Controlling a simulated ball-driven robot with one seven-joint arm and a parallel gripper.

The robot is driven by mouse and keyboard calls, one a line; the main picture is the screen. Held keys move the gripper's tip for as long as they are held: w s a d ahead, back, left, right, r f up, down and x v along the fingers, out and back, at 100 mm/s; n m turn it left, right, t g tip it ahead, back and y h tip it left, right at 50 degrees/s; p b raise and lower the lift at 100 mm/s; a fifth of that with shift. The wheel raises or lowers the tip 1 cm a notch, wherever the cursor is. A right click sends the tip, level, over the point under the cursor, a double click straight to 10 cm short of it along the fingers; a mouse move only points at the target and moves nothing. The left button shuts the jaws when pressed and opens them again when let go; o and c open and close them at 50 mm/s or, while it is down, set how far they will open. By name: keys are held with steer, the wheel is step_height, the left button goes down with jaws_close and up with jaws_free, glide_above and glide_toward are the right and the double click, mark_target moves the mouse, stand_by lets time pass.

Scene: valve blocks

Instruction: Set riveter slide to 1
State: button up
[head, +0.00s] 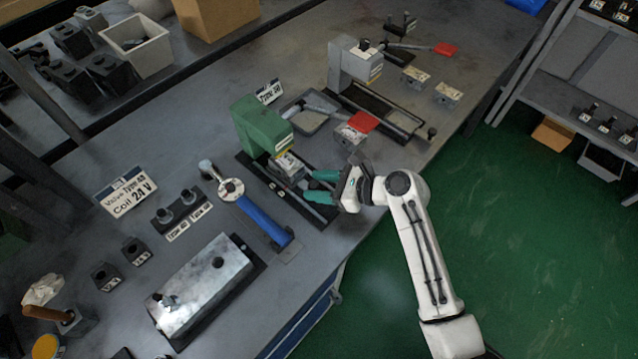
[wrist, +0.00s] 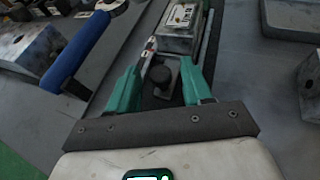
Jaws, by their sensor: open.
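The green machine (head: 262,125) stands on the bench with a dark rail (head: 300,205) running from it toward the front edge. I take it for the riveter, though its label is too small to read. A metal block (head: 287,164) sits at the rail's machine end; it also shows in the wrist view (wrist: 182,28). My gripper (head: 307,184) is open over the rail, just in front of the block. In the wrist view, a dark round knob (wrist: 160,75) stands between my open fingers (wrist: 161,66), with no visible grip on it. The slide's position marks are unreadable.
A blue-handled tool (head: 262,220) lies left of the rail. A metal case (head: 207,285) sits front left.

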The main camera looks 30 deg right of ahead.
steer(key=v, duration=1)
steer(key=shift+s+d+r, duration=0.1)
steer(key=shift+s+d, duration=0.1)
steer(key=shift+s, duration=0.05)
